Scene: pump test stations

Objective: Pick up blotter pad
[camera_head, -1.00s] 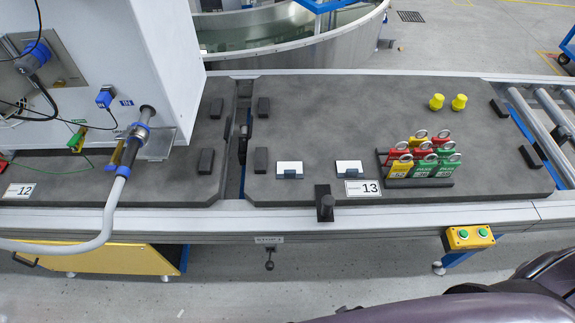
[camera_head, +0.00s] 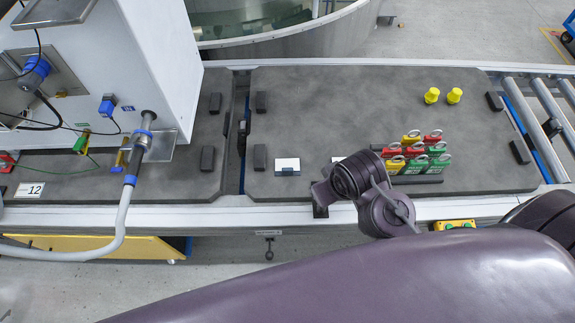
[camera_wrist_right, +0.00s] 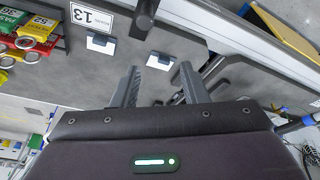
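Two small white pads in grey-blue holders lie on the dark grey plate (camera_head: 390,100); I cannot tell from their looks which is the blotter pad. The left pad (camera_head: 287,164) is in clear view; the right one is mostly hidden behind my right arm in the head view. In the right wrist view, one pad (camera_wrist_right: 160,61) lies beyond and between my fingertips, and the other pad (camera_wrist_right: 101,43) is to the left near the "13" label. My right gripper (camera_wrist_right: 160,80) is open and empty; its height above the plate is unclear. My left gripper is out of view.
A rack of red, yellow and green tags (camera_head: 415,152) stands to the right of the pads. Dark blocks (camera_head: 260,157) line the plate's left side. A white cabinet with a grey hose (camera_head: 125,210) stands left.

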